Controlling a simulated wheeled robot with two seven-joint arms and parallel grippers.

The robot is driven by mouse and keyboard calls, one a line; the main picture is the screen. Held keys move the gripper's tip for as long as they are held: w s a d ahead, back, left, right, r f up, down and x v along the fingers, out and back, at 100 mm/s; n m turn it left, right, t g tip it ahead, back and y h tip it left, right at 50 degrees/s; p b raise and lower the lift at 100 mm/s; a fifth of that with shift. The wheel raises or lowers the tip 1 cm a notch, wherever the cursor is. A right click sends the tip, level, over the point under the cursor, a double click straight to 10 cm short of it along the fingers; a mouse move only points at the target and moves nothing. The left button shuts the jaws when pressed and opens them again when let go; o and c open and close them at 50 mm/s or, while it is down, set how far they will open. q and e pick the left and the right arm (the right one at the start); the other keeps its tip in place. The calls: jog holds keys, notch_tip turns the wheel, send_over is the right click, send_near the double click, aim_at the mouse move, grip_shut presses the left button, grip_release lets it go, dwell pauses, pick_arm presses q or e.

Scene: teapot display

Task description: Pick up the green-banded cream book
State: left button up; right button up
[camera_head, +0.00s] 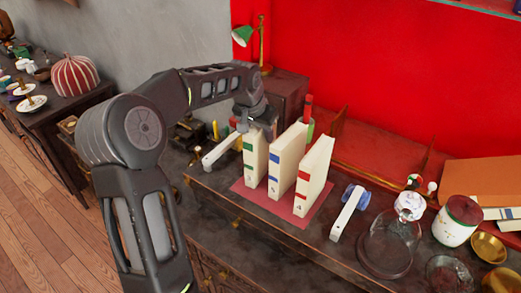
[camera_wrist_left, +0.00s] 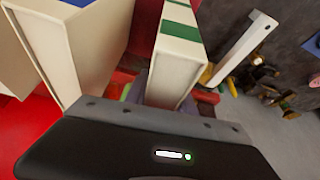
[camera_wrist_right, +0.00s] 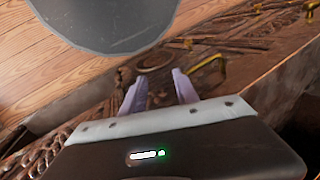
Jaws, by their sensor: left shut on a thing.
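The green-banded cream book (camera_head: 256,160) stands upright at the left end of a row of three on a red mat (camera_head: 300,222). It also shows in the left wrist view (camera_wrist_left: 176,60). My left gripper (camera_head: 254,118) is at the top back of this book, shut on it.
A white bookend (camera_head: 222,149) stands left of the row and another (camera_head: 347,213) right of it. A glass dome (camera_head: 390,245) and a lidded jar (camera_head: 457,220) stand at the right. A green lamp (camera_head: 243,35) is behind.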

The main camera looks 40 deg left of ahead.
pick_arm(q)
grip_shut()
dwell(0.6)
jog(key=shift+r, duration=0.15)
notch_tip(320, 180, up, 10)
jog(key=shift+r, duration=0.2)
dwell(0.5)
dwell(0.5)
